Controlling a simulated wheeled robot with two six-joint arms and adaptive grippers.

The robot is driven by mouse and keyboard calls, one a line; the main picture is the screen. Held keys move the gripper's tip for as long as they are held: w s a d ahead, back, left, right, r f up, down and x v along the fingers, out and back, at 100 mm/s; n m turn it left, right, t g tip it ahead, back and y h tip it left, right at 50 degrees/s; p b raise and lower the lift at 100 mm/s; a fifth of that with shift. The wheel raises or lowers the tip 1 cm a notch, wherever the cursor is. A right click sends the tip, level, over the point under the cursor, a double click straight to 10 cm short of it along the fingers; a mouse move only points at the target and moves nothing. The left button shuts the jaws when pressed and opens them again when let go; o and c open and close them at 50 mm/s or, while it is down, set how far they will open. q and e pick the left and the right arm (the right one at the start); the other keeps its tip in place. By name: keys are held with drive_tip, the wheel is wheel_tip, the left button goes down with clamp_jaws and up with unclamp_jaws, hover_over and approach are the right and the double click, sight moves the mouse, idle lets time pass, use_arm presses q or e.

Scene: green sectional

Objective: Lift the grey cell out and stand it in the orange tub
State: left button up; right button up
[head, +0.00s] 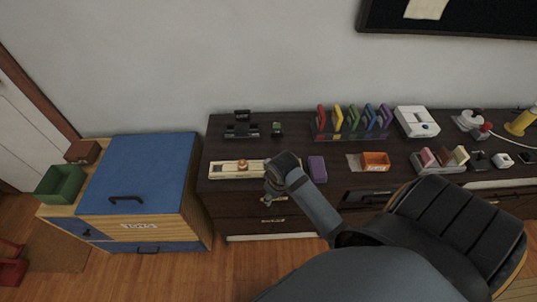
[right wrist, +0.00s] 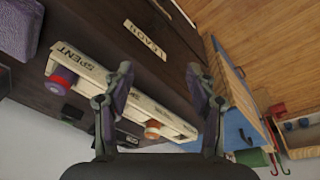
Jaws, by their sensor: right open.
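A long pale holder (head: 228,170) marked SPENT lies near the dresser's left front edge. It also shows in the right wrist view (right wrist: 105,86). An orange-topped cell (right wrist: 152,130) stands in it, also seen in the head view (head: 242,164). A second cell with a red and purple body (right wrist: 62,80) is at its other end, hidden by my arm in the head view. I cannot make out a clearly grey cell. My right gripper (right wrist: 160,88) is open and empty above the holder, fingers apart. The orange tub (head: 375,160) stands further right. My left gripper is out of view.
A purple block (head: 317,168) lies between the holder and the tub. Behind stand a black device (head: 241,125) and a rack of coloured pieces (head: 352,122). A blue-topped chest (head: 140,172) is at the left. A pink-and-cream block set (head: 440,160) sits right of the tub.

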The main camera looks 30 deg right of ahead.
drive_tip(key=w+d+r+n, duration=0.1)
drive_tip(key=w+d+r, duration=0.1)
drive_tip(key=w, duration=0.2)
drive_tip(key=w+d+r+g, duration=0.1)
drive_tip(key=w+d+r, duration=0.1)
drive_tip(key=w+r, duration=0.1)
drive_tip(key=w+d+r+n+g, duration=0.1)
drive_tip(key=w+d+r, duration=0.1)
drive_tip(key=w, duration=0.4)
drive_tip(key=shift+w+r+n+y+b, duration=0.1)
drive_tip(key=shift+r+n+y+b, duration=0.25)
drive_tip(key=shift+r, duration=0.4)
drive_tip(key=b, duration=0.5)
hover_over(269, 161)
drive_tip(key=f, duration=0.5)
drive_tip(key=shift+w+a, duration=0.1)
drive_tip(key=shift+a, duration=0.15)
drive_tip(key=shift+r, duration=0.15)
drive_tip(key=shift+s+d+f+b, duration=0.1)
drive_tip(key=shift+s+f+b, duration=0.1)
drive_tip(key=shift+f+b, duration=0.9)
wheel_tip(269, 161, down, 3)
drive_tip(key=shift+w+r, duration=0.1)
clamp_jaws()
